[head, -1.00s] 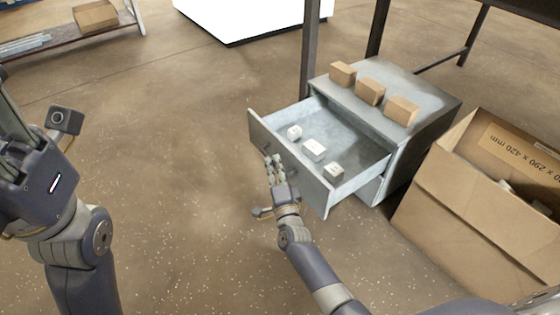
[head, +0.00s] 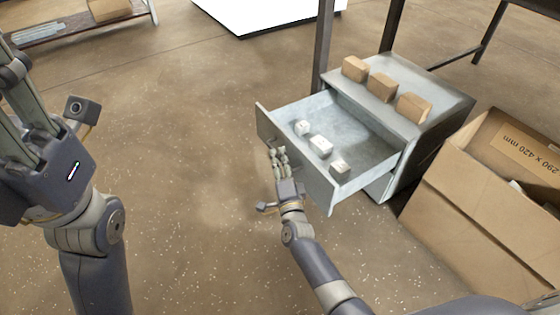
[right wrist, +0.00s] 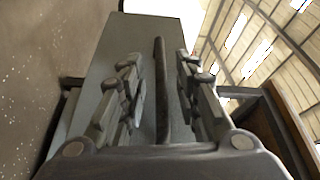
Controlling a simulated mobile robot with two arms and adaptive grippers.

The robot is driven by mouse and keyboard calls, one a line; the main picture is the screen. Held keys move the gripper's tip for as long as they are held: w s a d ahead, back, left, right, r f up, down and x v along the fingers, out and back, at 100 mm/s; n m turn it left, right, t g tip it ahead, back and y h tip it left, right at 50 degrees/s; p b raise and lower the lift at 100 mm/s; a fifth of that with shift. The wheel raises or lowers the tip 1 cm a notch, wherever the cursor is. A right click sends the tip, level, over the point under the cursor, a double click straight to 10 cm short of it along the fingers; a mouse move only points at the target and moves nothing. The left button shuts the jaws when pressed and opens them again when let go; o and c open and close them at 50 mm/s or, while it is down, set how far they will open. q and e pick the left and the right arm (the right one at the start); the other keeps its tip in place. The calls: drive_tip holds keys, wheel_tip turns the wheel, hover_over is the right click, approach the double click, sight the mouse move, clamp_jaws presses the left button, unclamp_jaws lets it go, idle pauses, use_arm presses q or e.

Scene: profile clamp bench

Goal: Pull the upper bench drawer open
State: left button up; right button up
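The upper bench drawer (head: 297,163) stands well out of the grey drawer cabinet (head: 440,105), its inside showing. Three small white blocks (head: 320,146) lie in it. My right gripper (head: 277,152) is at the drawer's front face. In the right wrist view its fingers (right wrist: 159,75) stand on both sides of the dark bar handle (right wrist: 160,95), with a visible gap on each side. The handle is mostly hidden by the fingers in the head view. My left gripper (head: 22,100) is at the left edge, away from the drawer; its fingertips are not clearly shown.
Three small cardboard boxes (head: 383,87) stand on the cabinet top. A large open carton (head: 470,205) stands right of the cabinet, close to my right arm. Dark table legs (head: 322,50) rise behind. The floor (head: 185,170) left of the drawer is clear.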

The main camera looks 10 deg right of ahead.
drive_tip(key=s, duration=0.7)
drive_tip(key=shift+s+a+f, duration=0.15)
drive_tip(key=shift+s+f, duration=0.1)
drive_tip(key=shift+f, duration=0.05)
